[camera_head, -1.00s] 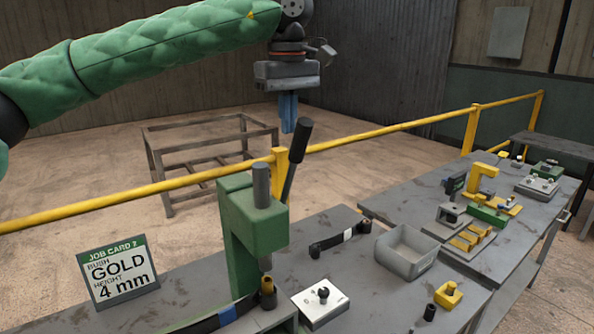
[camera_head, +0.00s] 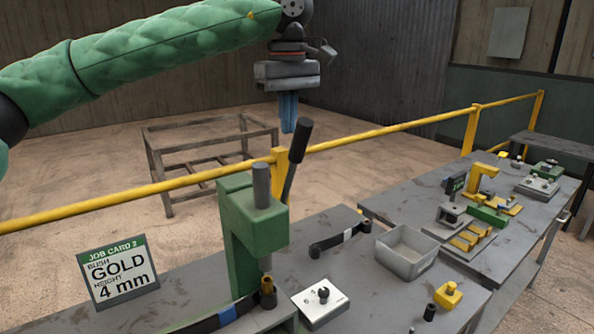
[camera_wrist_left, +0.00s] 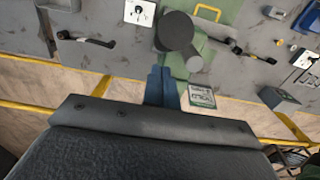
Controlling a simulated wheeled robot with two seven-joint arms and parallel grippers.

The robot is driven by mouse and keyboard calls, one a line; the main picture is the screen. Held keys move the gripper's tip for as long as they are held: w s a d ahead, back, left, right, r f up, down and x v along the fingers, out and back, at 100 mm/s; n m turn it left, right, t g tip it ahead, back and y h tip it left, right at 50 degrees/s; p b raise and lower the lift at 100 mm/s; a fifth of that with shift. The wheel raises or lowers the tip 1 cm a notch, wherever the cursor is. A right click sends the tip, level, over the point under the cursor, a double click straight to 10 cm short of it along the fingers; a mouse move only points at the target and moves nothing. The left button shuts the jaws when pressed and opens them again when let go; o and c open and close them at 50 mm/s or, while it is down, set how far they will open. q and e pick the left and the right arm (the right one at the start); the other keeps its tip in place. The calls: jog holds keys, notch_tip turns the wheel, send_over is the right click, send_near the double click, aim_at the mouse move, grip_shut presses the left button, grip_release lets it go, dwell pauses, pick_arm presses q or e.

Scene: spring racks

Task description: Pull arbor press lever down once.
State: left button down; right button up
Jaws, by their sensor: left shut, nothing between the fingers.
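The green arbor press (camera_head: 254,229) stands on the near bench. Its lever (camera_head: 296,160), with a thick black grip, points up and leans slightly right. The press ram (camera_head: 262,186) is a grey cylinder, with a dark and gold piece (camera_head: 267,291) beneath it. My left gripper (camera_head: 288,130) hangs with its blue fingers shut and empty, close above the lever grip's top; whether they touch is unclear. In the left wrist view the blue fingers (camera_wrist_left: 162,88) are together, beside the dark round grip end (camera_wrist_left: 176,32). My right gripper is not in view.
A job card (camera_head: 118,275) reading gold, 4 mm stands left of the press. A grey bin (camera_head: 405,252), a white-topped block (camera_head: 321,302) and a black-ended bar (camera_head: 340,238) lie to the right. A yellow rail (camera_head: 130,200) runs behind the bench.

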aim_at(310, 128)
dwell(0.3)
pick_arm(q)
jog(key=shift+s+d+b, duration=0.25)
jog(key=shift+s+d, duration=0.2)
jog(key=shift+s, duration=0.2)
jog(key=shift+s+d+b, duration=0.2)
jog(key=shift+s+d, duration=0.2)
jog(key=shift+s, duration=0.2)
jog(key=shift+s+d+f+b, duration=0.4)
jog(key=shift+s+f+b, duration=0.2)
jog(key=shift+b, duration=0.05)
jog(key=shift+s+d+f+b, duration=0.6)
jog(key=shift+s+d, duration=0.05)
jog(key=shift+s, duration=0.25)
jog(key=shift+f, duration=0.1)
jog(key=shift+s+d+f+b, duration=0.45)
jog(key=shift+s+f+b, duration=0.2)
jog(key=shift+f+b, duration=0.1)
jog(key=shift+s+d+f+b, duration=0.4)
jog(key=shift+s+f+b, duration=0.25)
jog(key=shift+f+b, duration=0.05)
